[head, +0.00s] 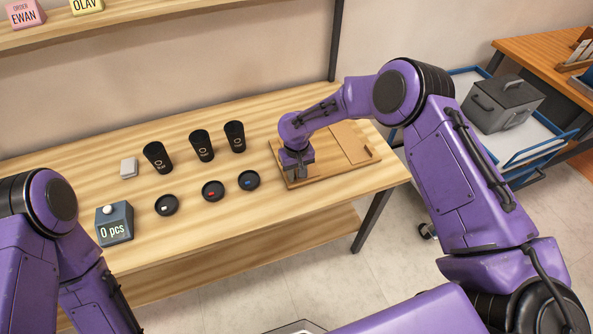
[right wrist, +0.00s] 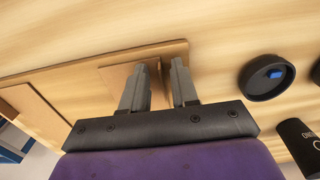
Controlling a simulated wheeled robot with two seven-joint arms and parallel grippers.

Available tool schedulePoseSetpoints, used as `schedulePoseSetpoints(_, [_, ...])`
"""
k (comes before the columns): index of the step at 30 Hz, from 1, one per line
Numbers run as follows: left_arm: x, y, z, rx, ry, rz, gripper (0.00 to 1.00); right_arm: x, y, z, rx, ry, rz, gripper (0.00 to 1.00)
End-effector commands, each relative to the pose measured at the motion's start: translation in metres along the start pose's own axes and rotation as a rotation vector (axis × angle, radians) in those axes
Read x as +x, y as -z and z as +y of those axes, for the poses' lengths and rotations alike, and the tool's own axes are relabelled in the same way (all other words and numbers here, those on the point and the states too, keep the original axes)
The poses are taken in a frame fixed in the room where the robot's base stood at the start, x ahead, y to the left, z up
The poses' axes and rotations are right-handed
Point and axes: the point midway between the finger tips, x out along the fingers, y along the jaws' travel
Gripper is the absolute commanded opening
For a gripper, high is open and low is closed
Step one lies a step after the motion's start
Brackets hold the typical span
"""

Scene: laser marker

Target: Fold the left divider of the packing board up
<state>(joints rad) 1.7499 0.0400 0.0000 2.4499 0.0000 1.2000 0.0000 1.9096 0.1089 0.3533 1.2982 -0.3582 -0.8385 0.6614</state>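The packing board (head: 325,179) lies flat near the right end of the wooden table. Its right panel (head: 352,140) lies flat. The left divider is a tan panel, partly hidden in the head view by my right gripper (head: 297,166); it also shows in the right wrist view (right wrist: 115,76), lying flat. My right gripper points down over the board's left part. In the right wrist view its two fingers (right wrist: 159,68) are apart, straddling the divider's edge region; contact cannot be told. My left gripper is out of view; only the left arm shows.
Three black cups (head: 201,146) and three dark lids (head: 213,191) stand left of the board. The nearest lid, with a blue mark, also shows in the right wrist view (right wrist: 267,77). A counter box (head: 115,223) and a small white block (head: 129,168) are farther left.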

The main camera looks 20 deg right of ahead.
Motion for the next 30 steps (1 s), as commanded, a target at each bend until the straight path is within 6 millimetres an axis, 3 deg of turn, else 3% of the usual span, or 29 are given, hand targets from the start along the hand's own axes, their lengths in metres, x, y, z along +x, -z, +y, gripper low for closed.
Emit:
schedulePoseSetpoints(3, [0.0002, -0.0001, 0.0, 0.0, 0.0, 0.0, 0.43, -0.0001, 0.0, 0.0001, 0.0, 0.0, 0.0, 0.25])
schedulePoseSetpoints(6, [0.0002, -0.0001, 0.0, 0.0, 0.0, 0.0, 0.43, -0.0002, 0.0, 0.0001, 0.0, 0.0, 0.0, 0.0])
schedulePoseSetpoints(30, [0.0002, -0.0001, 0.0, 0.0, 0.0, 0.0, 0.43, -0.0008, 0.0003, 0.0001, -0.001, 0.0, 0.001, 0.0])
